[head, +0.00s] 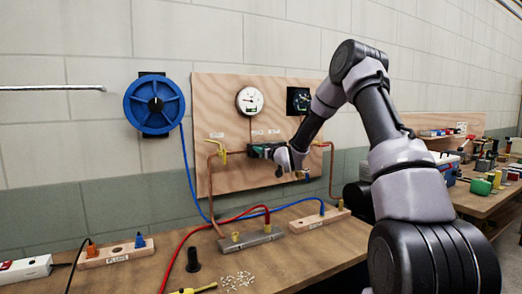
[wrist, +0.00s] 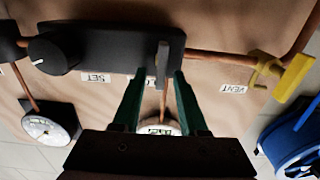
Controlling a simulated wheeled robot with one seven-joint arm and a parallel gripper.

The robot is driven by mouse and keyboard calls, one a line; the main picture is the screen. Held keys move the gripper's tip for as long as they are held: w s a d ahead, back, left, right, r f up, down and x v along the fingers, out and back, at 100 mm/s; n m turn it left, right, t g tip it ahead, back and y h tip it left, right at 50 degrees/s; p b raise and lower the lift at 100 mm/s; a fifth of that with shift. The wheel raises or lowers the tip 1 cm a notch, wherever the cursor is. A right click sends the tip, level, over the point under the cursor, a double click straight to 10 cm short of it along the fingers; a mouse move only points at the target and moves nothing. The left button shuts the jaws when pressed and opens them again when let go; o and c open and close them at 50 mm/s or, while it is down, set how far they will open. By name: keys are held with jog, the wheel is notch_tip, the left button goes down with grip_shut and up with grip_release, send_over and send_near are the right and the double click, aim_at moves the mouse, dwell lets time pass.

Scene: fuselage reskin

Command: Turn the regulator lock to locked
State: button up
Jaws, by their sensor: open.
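The regulator (wrist: 105,48) is a black block on the plywood board, with a round black knob (wrist: 47,52) by the SET label at its left in the wrist view. The lock is a small grey lever (wrist: 163,62) near the block's other end, lying along the picture's vertical. My gripper (wrist: 161,76) is open, its two green fingers on either side of the lever. A gap shows between lever and fingers; contact is not clear. The lock's label is mostly hidden behind my gripper. In the head view my gripper (head: 262,151) is at the board and covers most of the regulator.
A yellow vent valve (wrist: 285,80) sits on the copper pipe beside the regulator. A white gauge (head: 249,101) and a dark gauge (head: 298,100) are above it. A blue hose reel (head: 155,104) hangs left. The bench below carries hoses, a manifold (head: 250,238) and blocks.

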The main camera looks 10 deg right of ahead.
jog(key=shift+w, duration=0.25)
grip_shut()
